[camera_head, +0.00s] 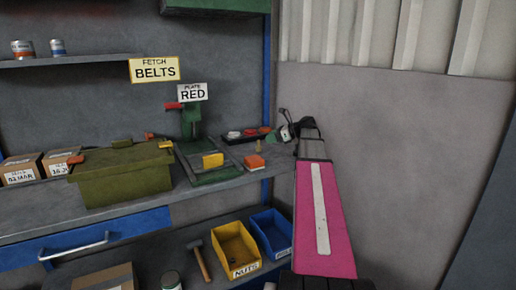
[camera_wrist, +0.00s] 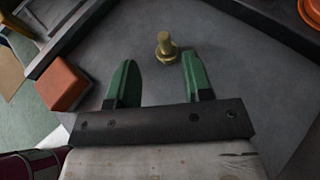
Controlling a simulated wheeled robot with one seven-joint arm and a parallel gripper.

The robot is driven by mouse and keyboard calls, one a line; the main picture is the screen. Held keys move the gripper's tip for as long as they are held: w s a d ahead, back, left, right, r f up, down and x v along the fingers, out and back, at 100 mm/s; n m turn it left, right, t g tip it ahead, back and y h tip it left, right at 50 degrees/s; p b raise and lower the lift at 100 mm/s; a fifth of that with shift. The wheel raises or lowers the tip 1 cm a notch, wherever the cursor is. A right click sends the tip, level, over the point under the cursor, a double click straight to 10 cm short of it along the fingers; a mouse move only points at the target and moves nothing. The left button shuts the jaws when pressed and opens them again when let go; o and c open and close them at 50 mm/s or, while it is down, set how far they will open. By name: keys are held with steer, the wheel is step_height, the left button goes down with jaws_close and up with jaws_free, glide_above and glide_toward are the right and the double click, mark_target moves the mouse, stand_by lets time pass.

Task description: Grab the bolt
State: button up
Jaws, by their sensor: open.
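A brass-coloured bolt (camera_wrist: 166,46) stands upright on its head on the grey bench top in the wrist view. It also shows small in the head view (camera_head: 258,146), behind the orange block. My gripper (camera_wrist: 158,61) is open, with its two green fingers apart and nothing between them. The bolt is just beyond the fingertips, between their lines and nearer the right finger. It looks clear of both fingers.
An orange block (camera_wrist: 62,84) lies left of my fingers. A dark tray (camera_head: 242,134) with red items is behind the bolt. A green press (camera_head: 193,122) and an olive box (camera_head: 122,172) stand to the left. A grey wall (camera_head: 405,150) is at right.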

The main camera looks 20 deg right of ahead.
mark_target(259, 146)
steer(key=x, duration=0.9)
steer(key=shift+w+d+f, duration=0.1)
steer(key=shift+d+f, duration=0.1)
jaws_close()
